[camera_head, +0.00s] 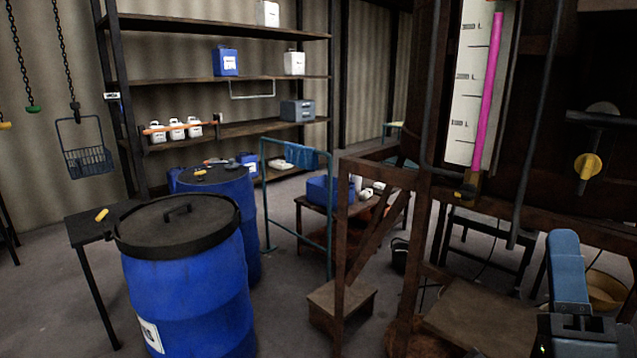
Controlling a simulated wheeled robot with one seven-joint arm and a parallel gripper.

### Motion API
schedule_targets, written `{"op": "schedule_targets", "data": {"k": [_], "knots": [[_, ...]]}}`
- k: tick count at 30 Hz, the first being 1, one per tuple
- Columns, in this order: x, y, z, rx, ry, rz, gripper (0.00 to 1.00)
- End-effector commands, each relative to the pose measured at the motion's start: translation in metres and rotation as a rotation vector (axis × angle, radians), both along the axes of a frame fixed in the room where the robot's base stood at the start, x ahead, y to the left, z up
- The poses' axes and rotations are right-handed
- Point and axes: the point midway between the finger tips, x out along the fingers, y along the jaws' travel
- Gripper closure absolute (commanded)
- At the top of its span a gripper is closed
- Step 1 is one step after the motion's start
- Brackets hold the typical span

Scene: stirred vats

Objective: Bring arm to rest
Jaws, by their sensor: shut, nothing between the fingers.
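Part of my arm (568,270) shows at the lower right, a blue-grey link that meets a black part at the bottom edge. I see no gripper fingers in this view, so where my gripper is and what is near it is hidden. The arm part stands in front of a rusty brown frame (480,215) and a tan round tub (606,290). Nothing is seen held.
A blue drum (185,285) with a black lid stands at the front left, with another blue drum (225,182) behind it. A rusty step (341,304) stands at centre. Shelves (225,25) line the back wall. Floor (285,310) is open between drum and step.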

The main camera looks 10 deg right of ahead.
Motion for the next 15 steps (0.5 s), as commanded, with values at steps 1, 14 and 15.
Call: {"op": "schedule_targets", "data": {"k": [1,14,15], "knots": [[-0.011,0.005,-0.018,-0.041,0.069,-0.017,1.0],[-0.115,0.046,-0.133,-0.448,0.6,-0.12,1.0],[-0.127,0.049,-0.14,-0.489,0.645,-0.123,1.0]]}}
